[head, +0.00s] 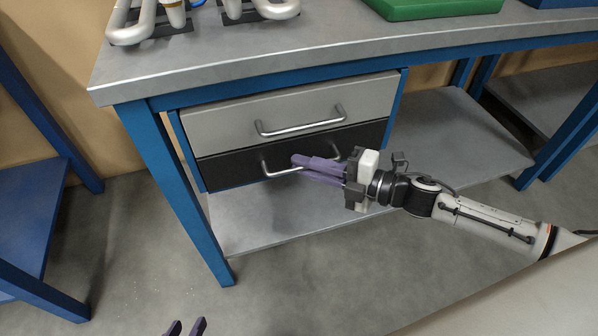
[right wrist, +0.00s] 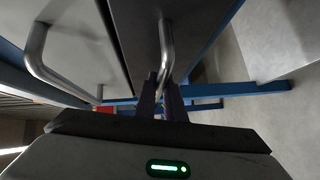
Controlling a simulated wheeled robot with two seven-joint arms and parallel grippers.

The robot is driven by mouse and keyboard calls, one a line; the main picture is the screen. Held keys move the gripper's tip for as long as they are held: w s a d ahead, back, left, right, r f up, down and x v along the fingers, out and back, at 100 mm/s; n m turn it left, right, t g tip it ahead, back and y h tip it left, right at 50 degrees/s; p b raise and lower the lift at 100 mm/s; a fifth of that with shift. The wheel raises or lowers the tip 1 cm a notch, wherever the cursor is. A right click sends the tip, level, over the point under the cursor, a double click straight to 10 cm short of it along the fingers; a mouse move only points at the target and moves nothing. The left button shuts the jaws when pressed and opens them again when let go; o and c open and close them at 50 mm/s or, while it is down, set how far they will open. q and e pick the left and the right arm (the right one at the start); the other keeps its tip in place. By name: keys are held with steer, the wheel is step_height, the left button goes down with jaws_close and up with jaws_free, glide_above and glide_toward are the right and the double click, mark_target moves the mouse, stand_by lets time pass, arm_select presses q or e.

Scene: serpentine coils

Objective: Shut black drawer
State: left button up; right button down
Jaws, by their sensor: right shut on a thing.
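The black drawer (head: 225,171) is the lower of two drawers under the workbench. Its front looks about level with the grey drawer above it; I cannot tell whether a small gap is left. My right gripper (head: 298,165), with purple fingers, is shut on the black drawer's metal bar handle (head: 268,172), near its left part. In the right wrist view the handle (right wrist: 167,45) runs down between the two fingers (right wrist: 160,90). The fingers hide part of the handle. My left gripper (head: 185,328) shows only as two dark fingertips at the bottom edge, apart from each other and empty.
The grey drawer (head: 290,105) with its own handle (head: 300,125) sits directly above. The bench top (head: 300,45) carries bent pipe coils (head: 145,20) and a green tray (head: 430,8). Blue legs (head: 180,195) and a lower shelf (head: 450,130) surround the drawers. The floor in front is clear.

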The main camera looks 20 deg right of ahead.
steer(key=c, duration=1.9)
jaws_free()
steer(key=shift+w+d, duration=0.15)
arm_select(q)
steer(key=shift+w, duration=0.15)
arm_select(e)
steer(key=shift+o, duration=0.3)
steer(key=shift+r, duration=0.1)
steer(key=shift+r, duration=0.1)
